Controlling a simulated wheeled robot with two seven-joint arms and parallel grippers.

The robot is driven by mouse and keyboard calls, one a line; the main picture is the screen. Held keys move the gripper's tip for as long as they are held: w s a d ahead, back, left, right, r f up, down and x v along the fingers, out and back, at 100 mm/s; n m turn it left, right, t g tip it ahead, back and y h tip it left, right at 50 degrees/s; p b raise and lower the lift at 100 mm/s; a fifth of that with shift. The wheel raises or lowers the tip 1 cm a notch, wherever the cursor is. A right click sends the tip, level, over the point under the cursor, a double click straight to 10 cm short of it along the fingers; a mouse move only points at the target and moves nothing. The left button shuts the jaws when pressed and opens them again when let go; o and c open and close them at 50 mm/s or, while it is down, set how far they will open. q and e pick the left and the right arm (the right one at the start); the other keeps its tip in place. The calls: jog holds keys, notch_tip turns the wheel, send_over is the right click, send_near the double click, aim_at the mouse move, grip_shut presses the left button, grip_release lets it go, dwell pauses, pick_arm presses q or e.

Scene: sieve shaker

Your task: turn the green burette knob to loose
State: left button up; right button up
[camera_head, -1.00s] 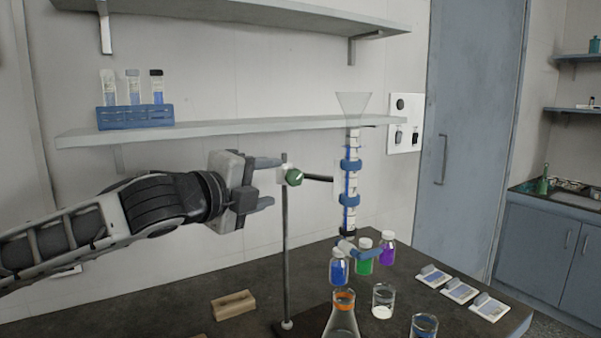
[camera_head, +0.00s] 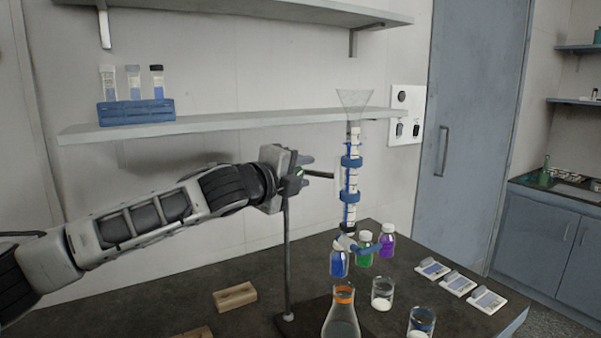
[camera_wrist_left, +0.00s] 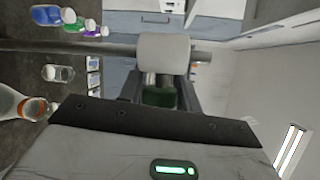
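The green burette knob (camera_wrist_left: 160,97) sits on the clamp at the top of the upright stand rod (camera_head: 288,255). My left gripper (camera_head: 304,173) is around the knob, with one finger on each side, and appears closed on it. In the head view the gripper hides most of the knob. In the left wrist view the knob shows dark green between the fingers, in front of the pale clamp block (camera_wrist_left: 164,53). The burette (camera_head: 351,180) stands upright in blue clips to the right, with a clear funnel on top. My right gripper is not in view.
A conical flask (camera_head: 342,318), beakers (camera_head: 382,294) and capped bottles (camera_head: 339,261) stand below and right of the stand. A wooden block (camera_head: 235,297) lies to its left. A wall shelf (camera_head: 230,123) with a blue tube rack (camera_head: 137,112) is behind the arm.

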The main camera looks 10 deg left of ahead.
pick_arm(q)
jog(key=c, duration=0.4)
jog(key=f+t+b, duration=0.1)
jog(key=b, duration=0.2)
jog(key=shift+n, duration=0.3)
jog(key=shift+t+h+b, duration=0.3)
jog(key=shift+t+b, duration=0.1)
jog(key=shift+b, duration=0.7)
jog(key=t+b, duration=0.1)
jog(key=b, duration=0.2)
jog(key=shift+r+n, duration=0.2)
jog(key=shift+n, duration=0.2)
jog(key=shift+r+h+b, duration=0.2)
jog(key=shift+h+b, duration=0.1)
jog(key=shift+b, duration=0.15)
jog(key=shift+r+n+t+b, duration=0.25)
jog(key=shift+n+t+b, duration=0.05)
jog(key=shift+t, duration=0.2)
jog(key=shift+r, duration=0.15)
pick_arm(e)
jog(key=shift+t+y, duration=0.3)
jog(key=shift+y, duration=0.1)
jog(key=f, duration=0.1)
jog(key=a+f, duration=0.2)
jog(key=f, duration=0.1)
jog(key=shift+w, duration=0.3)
pick_arm(q)
jog(key=o, duration=0.9)
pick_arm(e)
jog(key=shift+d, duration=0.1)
